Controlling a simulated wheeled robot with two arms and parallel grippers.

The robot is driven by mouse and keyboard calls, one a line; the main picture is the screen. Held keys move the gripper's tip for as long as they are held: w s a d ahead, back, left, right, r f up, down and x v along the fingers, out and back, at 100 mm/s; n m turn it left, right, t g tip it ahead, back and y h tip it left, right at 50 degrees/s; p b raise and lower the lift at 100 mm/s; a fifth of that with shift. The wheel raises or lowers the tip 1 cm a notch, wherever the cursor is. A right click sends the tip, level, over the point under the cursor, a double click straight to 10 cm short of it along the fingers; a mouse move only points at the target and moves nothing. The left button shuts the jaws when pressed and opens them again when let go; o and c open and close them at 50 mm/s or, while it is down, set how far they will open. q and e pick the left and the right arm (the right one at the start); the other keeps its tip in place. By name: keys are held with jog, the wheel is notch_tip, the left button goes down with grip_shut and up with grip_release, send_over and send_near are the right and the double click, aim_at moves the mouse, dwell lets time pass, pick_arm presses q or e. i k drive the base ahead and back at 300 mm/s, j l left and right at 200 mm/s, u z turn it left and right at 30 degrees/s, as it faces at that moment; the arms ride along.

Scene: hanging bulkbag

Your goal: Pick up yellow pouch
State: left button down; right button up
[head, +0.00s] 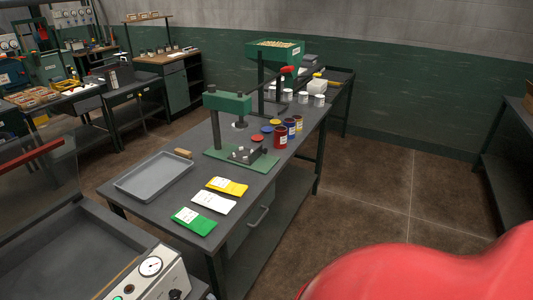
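The yellow pouch (227,187) lies flat on the dark grey workbench (150,217), with a white label on its left part. A white pouch (214,202) lies just in front of it, and a green pouch (194,221) lies nearest the bench's front corner. The pouches lie in a row near the bench's right edge. Neither of my grippers is in view. A large red rounded shape fills the lower right corner, and I cannot tell what it is.
A grey tray (153,176) lies left of the pouches. A green press (237,125) stands behind them, with red, blue and yellow cans (281,137) to its right. A machine with a gauge (150,267) stands at the lower left. Floor right of the bench is clear.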

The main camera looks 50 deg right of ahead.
aim_at(218, 183)
jog(key=z, duration=1.2)
jog(key=i+l, duration=0.2)
jog(key=i, duration=0.3)
jog(key=i+l, duration=0.2)
jog(key=i, duration=0.25)
jog(key=i+l+z, duration=0.1)
jog(key=i, duration=0.4)
jog(key=l, duration=0.1)
